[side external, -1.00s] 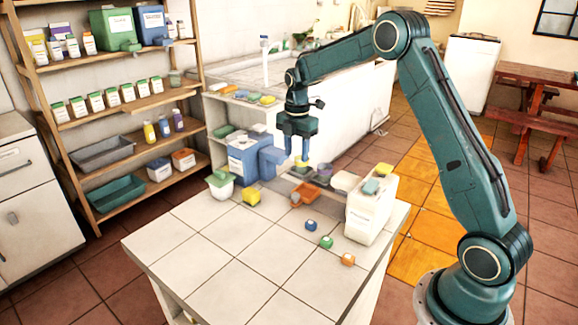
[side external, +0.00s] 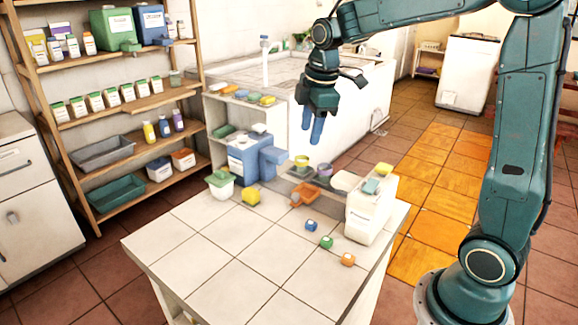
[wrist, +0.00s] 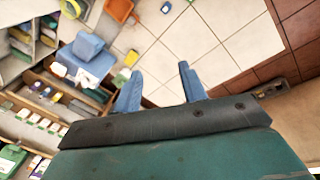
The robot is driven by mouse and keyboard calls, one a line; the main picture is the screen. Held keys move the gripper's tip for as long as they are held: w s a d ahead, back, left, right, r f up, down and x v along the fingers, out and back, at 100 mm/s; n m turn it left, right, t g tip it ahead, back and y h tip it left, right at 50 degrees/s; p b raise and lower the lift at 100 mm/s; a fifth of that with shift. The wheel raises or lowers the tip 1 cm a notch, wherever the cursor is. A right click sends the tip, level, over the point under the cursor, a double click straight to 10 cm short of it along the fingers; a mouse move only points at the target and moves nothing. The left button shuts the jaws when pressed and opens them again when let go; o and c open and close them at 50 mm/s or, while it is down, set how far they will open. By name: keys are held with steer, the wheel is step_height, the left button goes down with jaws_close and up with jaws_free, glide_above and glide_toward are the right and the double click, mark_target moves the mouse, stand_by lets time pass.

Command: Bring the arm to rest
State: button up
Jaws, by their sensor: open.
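My gripper (side external: 312,130) hangs in the air above the back of the tiled table (side external: 190,235), with its blue fingers pointing down. In the wrist view its two fingers (wrist: 160,88) are apart with nothing between them, so it is open and empty. The raised arm reaches in from the right, and the gripper is clear of everything on the table.
On the table are a blue dispenser box (side external: 243,160), a white container (side external: 370,212), an orange scoop (side external: 305,194), a yellow block (side external: 250,196) and several small cubes. A yellow-rimmed bowl (side external: 300,166) stands at the back. A wooden shelf (side external: 150,100) stands left.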

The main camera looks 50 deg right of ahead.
steer(key=s+a+m+t, duration=0.1)
steer(key=s+a+m, duration=0.1)
steer(key=s, duration=0.5)
steer(key=s+a+r+m+t, duration=0.1)
steer(key=s+a+m, duration=0.2)
steer(key=s+m, duration=0.2)
steer(key=s+a+m+t, duration=0.1)
steer(key=s+a+m, duration=0.2)
steer(key=s, duration=0.7)
steer(key=shift+r+m, duration=0.15)
steer(key=shift+m, duration=0.35)
steer(key=shift+w+a, duration=0.1)
